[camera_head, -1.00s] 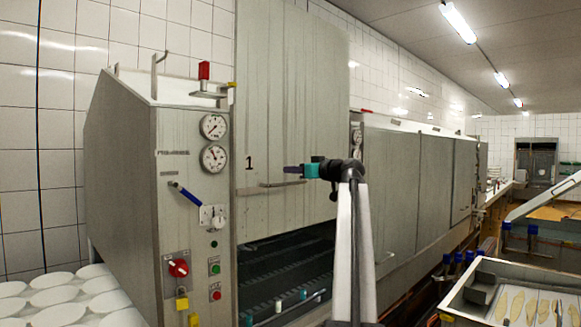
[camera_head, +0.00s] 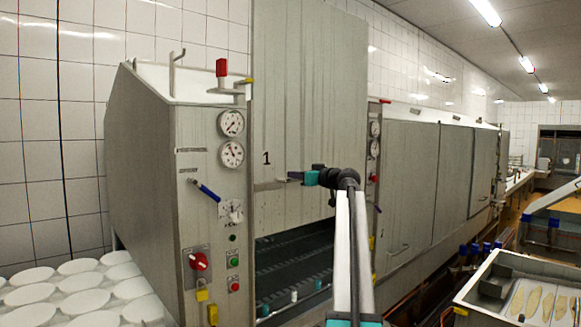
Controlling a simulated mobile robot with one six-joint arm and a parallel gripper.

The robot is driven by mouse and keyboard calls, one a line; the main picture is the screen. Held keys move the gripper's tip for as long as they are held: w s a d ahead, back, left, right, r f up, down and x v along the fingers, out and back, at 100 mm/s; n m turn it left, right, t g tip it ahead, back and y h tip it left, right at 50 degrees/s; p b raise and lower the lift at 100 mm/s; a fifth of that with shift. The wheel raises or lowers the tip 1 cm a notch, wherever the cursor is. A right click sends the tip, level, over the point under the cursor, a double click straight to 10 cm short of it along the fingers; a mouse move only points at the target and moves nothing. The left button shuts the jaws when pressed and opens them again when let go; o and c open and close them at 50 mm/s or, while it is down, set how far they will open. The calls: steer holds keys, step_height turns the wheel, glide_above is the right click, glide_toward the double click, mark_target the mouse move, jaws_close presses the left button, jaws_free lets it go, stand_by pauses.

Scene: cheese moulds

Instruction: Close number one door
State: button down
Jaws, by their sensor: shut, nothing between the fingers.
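The number one door (camera_head: 312,90) is a tall grey metal panel marked "1", standing raised on the front of the machine. Below its lower edge is a dark opening (camera_head: 290,262) with a conveyor inside. The door's handle (camera_head: 268,185) is a thin horizontal bar below the number. My gripper (camera_head: 290,176) is at the right part of the handle, with its fingers shut and empty, pointing left. It hides part of the handle, and I cannot tell whether it touches it.
A control panel with gauges (camera_head: 232,138), a blue lever (camera_head: 206,191) and a red knob (camera_head: 198,261) is left of the door. White round moulds (camera_head: 84,303) lie at lower left. A metal tray (camera_head: 530,290) stands at lower right. Other closed doors (camera_head: 410,185) continue rightward.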

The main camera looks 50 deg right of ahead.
steer(key=shift+f, duration=0.15)
step_height(320, 180, down, 51)
steer(key=b, duration=3.8)
steer(key=shift+r+b, duration=0.2)
steer(key=shift+b, duration=0.2)
steer(key=shift+s, duration=0.1)
